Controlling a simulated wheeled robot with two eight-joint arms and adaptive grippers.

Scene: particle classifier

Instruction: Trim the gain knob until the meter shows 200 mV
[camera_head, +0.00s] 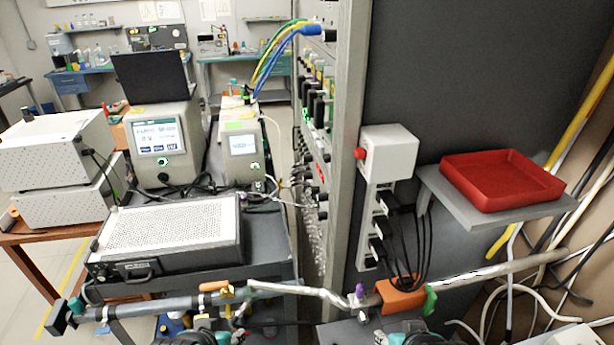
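A beige instrument (166,172) with a lit screen (157,136) stands on the cart at the left; its reading is too small to read surely. A smaller instrument (243,146) with a bluish screen stands to its right. A tall rack (318,130) seen edge-on holds modules with small knobs and plugs; I cannot tell which is the gain knob or which display is the meter. Teal and black parts, which seem to be my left gripper (205,338) and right gripper (415,335), show at the bottom edge, cut off by the frame. Their fingers cannot be made out.
A pipe assembly (295,289) crosses the foreground. A perforated-top box (165,233) lies on the cart. A red tray (500,181) sits on a grey shelf at the right. A white switch box (388,145) and hanging black cables are beside the rack. Blue and yellow cables enter the rack top.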

